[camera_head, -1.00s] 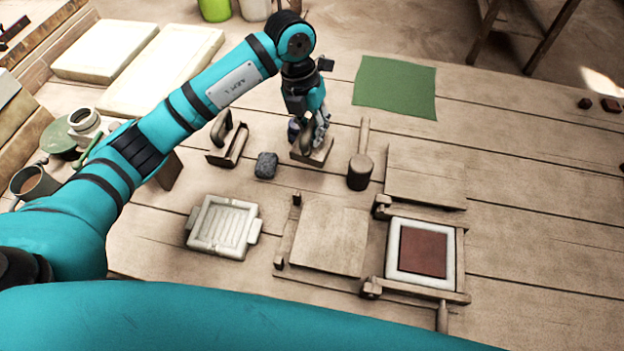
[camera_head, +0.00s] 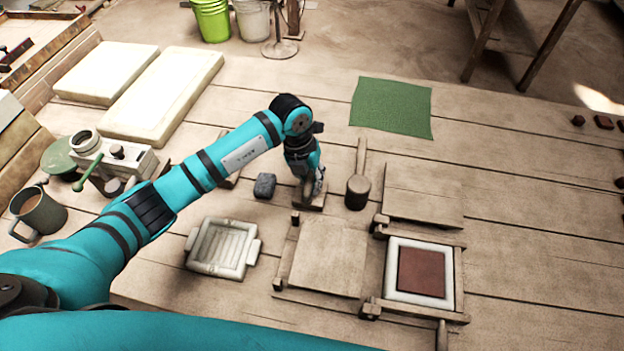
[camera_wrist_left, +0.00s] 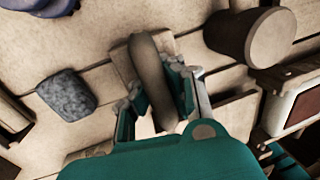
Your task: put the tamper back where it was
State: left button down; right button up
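The tamper is a wooden block with a rounded upright handle. Its base (camera_head: 312,202) shows below my left gripper (camera_head: 308,186) in the head view, between the grey stone and the mallet, just behind the press's left board. In the left wrist view the handle (camera_wrist_left: 150,70) stands between the two fingers of my left gripper (camera_wrist_left: 158,100), which are closed around it. I cannot tell whether the base touches the table. My right gripper is out of view.
The mallet (camera_head: 357,192) lies close on the right and the grey stone (camera_head: 265,186) on the left. In front are the press's left board (camera_head: 328,258) and a white mould (camera_head: 222,248). A green cloth (camera_head: 392,107) lies farther back. Table right of the press is clear.

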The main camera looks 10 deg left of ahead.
pick_arm(q)
jog(key=shift+f, duration=0.1)
jog(key=c, duration=1.5)
grip_release()
jog(key=shift+r, duration=0.3)
jog(key=r, duration=0.3)
jog(key=a+r, duration=0.1)
jog(key=r, duration=0.3)
jog(key=a+r+b, duration=0.1)
jog(key=r, duration=0.3)
jog(key=shift+a+r, duration=0.15)
jog(key=shift+r, duration=0.1)
